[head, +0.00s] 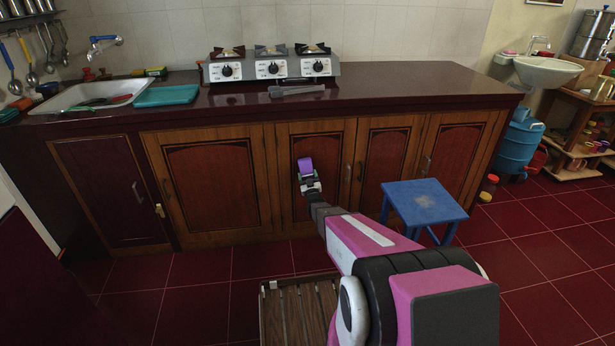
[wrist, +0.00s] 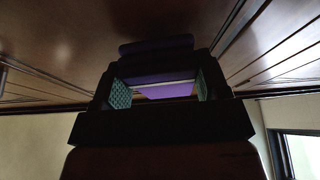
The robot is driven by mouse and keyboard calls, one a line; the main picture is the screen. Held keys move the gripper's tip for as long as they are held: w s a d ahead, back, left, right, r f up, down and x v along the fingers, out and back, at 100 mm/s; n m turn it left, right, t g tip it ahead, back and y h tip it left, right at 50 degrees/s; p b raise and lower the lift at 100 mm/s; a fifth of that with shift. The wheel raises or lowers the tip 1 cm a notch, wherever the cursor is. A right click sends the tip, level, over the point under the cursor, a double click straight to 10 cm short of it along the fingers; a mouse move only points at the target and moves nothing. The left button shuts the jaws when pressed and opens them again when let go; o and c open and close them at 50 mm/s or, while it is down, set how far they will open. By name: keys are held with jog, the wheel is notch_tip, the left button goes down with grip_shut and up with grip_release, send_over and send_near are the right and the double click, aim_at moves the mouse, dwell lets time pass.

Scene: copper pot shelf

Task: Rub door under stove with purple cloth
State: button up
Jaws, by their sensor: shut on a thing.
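The purple cloth (head: 305,166) is held at the end of my arm, in front of the cabinet door under the stove (head: 316,135). It also shows in the wrist view (wrist: 160,77), between the two jaws. My gripper (head: 309,182) is shut on the cloth. The cloth is up close to the wooden door; I cannot tell whether it touches. The stove (head: 272,66) with its burners and knobs stands on the counter above. The gripper hides a small lower part of the door.
A blue stool (head: 424,203) stands just right of my arm, before the right-hand doors. A slatted wooden crate (head: 270,318) is on the floor below my arm. Door handles (head: 347,173) stick out nearby. Tongs (head: 297,91) lie on the counter (head: 400,84).

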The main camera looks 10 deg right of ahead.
jog(key=shift+s, duration=2.7)
jog(key=shift+s, duration=0.1)
jog(key=s, duration=0.2)
jog(key=shift+s, duration=0.4)
jog(key=shift+r, duration=0.1)
